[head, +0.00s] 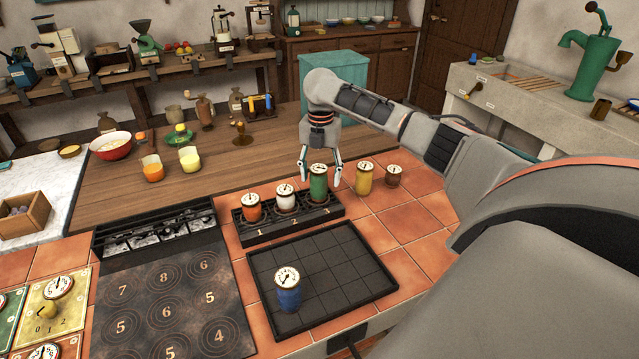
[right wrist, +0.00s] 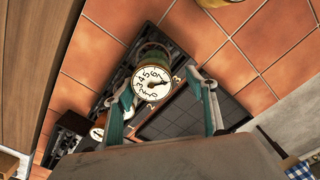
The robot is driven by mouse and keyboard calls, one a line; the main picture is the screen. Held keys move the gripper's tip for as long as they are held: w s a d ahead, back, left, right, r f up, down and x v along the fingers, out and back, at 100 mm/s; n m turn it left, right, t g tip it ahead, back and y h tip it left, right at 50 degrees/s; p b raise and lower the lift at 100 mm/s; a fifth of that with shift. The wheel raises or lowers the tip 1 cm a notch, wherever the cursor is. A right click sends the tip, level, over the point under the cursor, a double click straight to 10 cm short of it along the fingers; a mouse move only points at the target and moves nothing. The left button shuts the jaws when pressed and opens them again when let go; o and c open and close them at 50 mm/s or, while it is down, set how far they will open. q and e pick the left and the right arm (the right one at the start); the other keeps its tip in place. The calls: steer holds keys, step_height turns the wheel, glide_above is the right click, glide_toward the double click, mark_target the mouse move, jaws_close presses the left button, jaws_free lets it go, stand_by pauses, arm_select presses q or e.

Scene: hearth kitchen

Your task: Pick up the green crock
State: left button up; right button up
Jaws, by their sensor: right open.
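The green crock (head: 318,187) stands upright in the black rack (head: 290,222), at the place marked 3, with a white dial on its lid. My right gripper (head: 319,178) points down over it and is open, with one finger on each side of the crock's upper part in the head view. In the right wrist view the crock's green side (right wrist: 152,51) and dial show between the open fingers (right wrist: 160,84), closer to the left one. I cannot tell whether a finger touches it. My left gripper is out of view.
An orange crock (head: 251,208) and a white crock (head: 286,200) share the rack. A yellow crock (head: 364,180) and a brown crock (head: 393,177) stand to its right. A blue crock (head: 288,290) stands on the black gridded tray (head: 345,270) in front.

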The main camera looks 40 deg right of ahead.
mark_target(319, 188)
steer(key=f, duration=0.1)
steer(key=w+f+b, duration=0.1)
steer(key=f, duration=0.3)
steer(key=shift+w+d+f, duration=0.15)
steer(key=shift+d+f, duration=0.05)
steer(key=shift+d, duration=0.05)
steer(key=shift+f+b, duration=0.3)
steer(key=shift+f, duration=0.15)
steer(key=shift+r, duration=0.1)
steer(key=c, duration=1.5)
